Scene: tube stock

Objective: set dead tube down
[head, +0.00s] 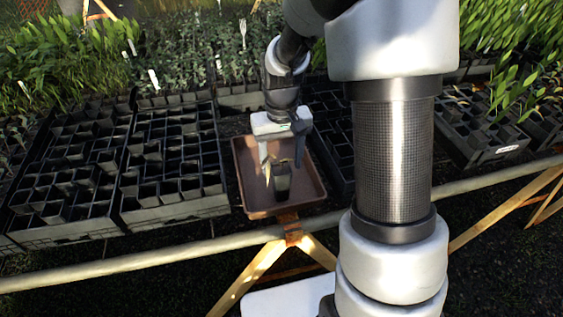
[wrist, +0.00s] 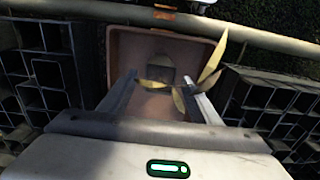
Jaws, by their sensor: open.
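The dead tube (head: 282,183) is a small dark square pot standing roughly upright in a brown tray (head: 309,188). In the wrist view the tube (wrist: 161,73) shows between the fingers, with yellow, withered leaves (wrist: 213,62) above it. My gripper (head: 283,165) is over the tray, pointing down, with its fingers apart at the top of the tube. In the wrist view my gripper (wrist: 161,80) is open, one finger on each side. I cannot tell whether a finger still touches the tube. The tube's base is partly hidden.
Black crates of mostly empty cells (head: 170,205) stand left of the tray, and another crate (head: 330,135) stands close on its right. A pale rail (head: 130,262) runs along the front edge. Green plants fill the back. The tray floor around the tube is bare.

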